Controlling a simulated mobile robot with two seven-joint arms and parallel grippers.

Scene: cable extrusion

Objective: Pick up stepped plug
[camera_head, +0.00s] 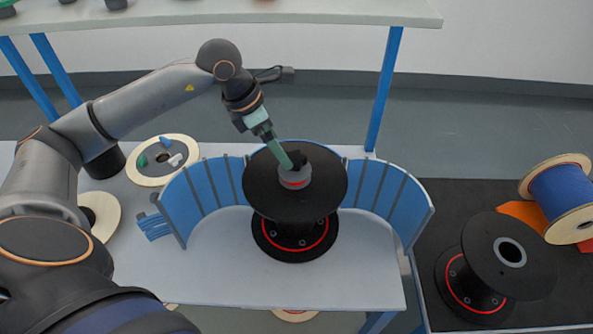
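My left arm comes in from the left. My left gripper (290,161), with pale green fingers, reaches down at a slant to the plug's top. The fingertips overlap the plug and its dark top, so I cannot tell whether they are closed on it. My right gripper is not in view.
A curved blue slatted guard (205,194) stands behind and beside the spool. A pale disc (150,172) with small coloured parts lies at the left. Another black spool (480,270) and a blue cable reel (562,195) are on the dark surface at right. The table front (300,285) is clear.

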